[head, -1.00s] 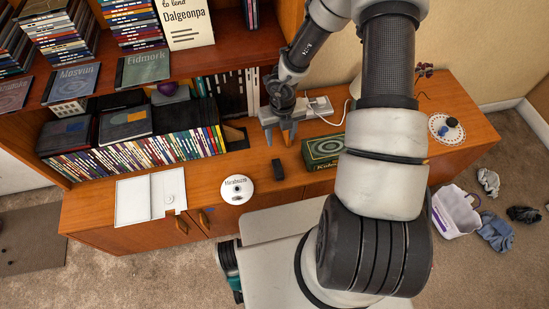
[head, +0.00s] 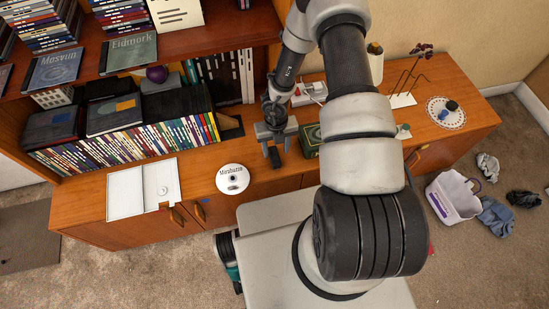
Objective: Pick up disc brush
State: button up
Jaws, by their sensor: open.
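The disc brush (head: 274,157), a small black block, stands on the wooden cabinet top to the right of the white disc. My gripper (head: 275,147) is open and points down directly over the brush. Its two fingers appear on the left and right of the brush's upper end. My gripper hides part of the brush, and I cannot tell whether the fingers touch it.
A white disc (head: 232,179) and an open white case (head: 143,189) lie to the left. A green box (head: 311,141) stands close on the right, partly behind my arm. A row of discs (head: 130,146) and a white power strip (head: 310,93) are behind.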

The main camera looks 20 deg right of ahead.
aim_at(274, 155)
jog(key=f, duration=0.3)
jog(key=f+b, duration=0.1)
jog(key=shift+a+f, duration=0.25)
jog(key=shift+f, duration=0.15)
jog(key=shift+f, duration=0.25)
jog(key=shift+c, duration=0.3)
jog(key=c, duration=1.1)
